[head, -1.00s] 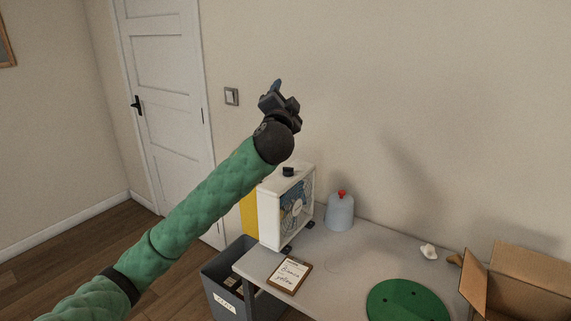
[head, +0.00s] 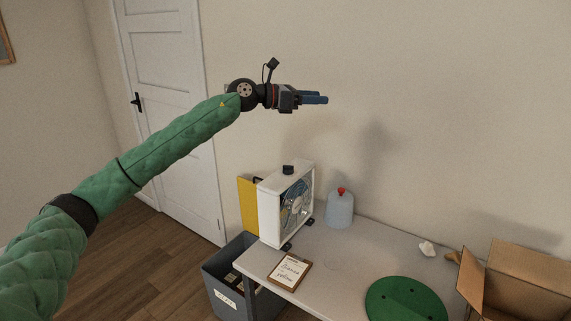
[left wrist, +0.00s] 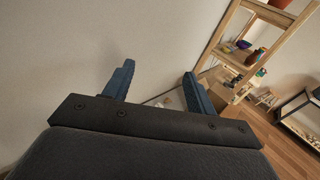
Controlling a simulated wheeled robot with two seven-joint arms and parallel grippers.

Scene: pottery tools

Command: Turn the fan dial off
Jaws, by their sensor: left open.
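The white box fan (head: 270,212) stands upright on the left end of the table in the head view. Its dark dial (head: 288,169) sits on top of the housing. My left gripper (head: 326,99) is above and a little right of the fan, apart from it, pointing right with nothing between its fingers. In the left wrist view the two blue fingers (left wrist: 158,88) are spread wide and empty. The fan and dial cannot be made out in that view. My right gripper is not in view.
On the table (head: 335,258) are a clipboard (head: 289,271), a grey jug with a red cap (head: 340,210), a green disc (head: 406,301) and an open cardboard box (head: 520,285). A grey bin (head: 226,275) stands by the table's left end. The wrist view shows wooden shelves (left wrist: 240,60).

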